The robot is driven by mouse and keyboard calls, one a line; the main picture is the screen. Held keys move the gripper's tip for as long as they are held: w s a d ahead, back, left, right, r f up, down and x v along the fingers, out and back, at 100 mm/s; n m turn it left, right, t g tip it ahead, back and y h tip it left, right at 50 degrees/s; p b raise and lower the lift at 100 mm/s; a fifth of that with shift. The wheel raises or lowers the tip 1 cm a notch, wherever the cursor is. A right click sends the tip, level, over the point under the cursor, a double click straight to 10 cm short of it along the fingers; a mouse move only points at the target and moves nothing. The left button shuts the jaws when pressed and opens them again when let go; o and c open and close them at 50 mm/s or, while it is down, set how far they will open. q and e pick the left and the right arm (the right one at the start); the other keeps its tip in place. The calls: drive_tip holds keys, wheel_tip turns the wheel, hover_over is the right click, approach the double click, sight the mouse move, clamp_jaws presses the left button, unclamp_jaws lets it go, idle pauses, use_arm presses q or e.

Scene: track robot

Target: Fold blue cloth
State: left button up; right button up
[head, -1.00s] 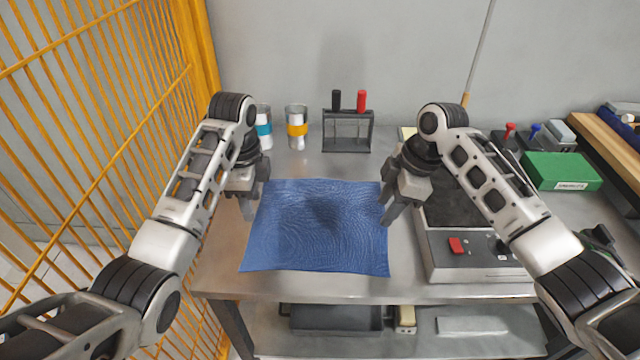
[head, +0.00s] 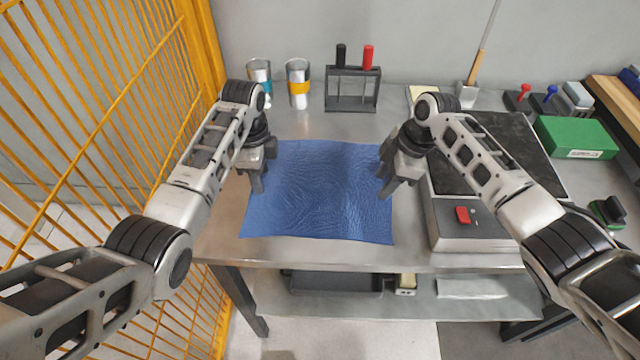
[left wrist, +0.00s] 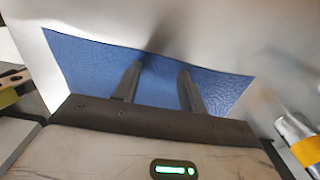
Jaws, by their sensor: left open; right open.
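The blue cloth (head: 320,195) lies flat and spread out on the grey metal table (head: 225,235) in the head view, near the front edge. It also shows in the left wrist view (left wrist: 90,65), below the fingers. My left gripper (head: 257,182) is open and empty at the cloth's left edge, toward its far left corner. In the left wrist view its two fingers (left wrist: 158,90) stand apart over the cloth. My right gripper (head: 387,185) is open and empty at the cloth's right edge. Whether either gripper touches the cloth I cannot tell.
Two cans (head: 298,84) and a rack with black and red handles (head: 352,90) stand behind the cloth. A grey device with a red switch (head: 470,228) is close on the right, and a green box (head: 575,138) beyond it. A yellow fence (head: 100,110) bounds the left.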

use_arm(q)
drive_tip(key=shift+f, duration=0.2)
use_arm(e)
drive_tip(key=shift+f, duration=0.2)
use_arm(q)
clamp_jaws()
use_arm(e)
clamp_jaws()
use_arm(q)
drive_tip(key=shift+r, duration=0.15)
use_arm(e)
drive_tip(key=shift+r, duration=0.15)
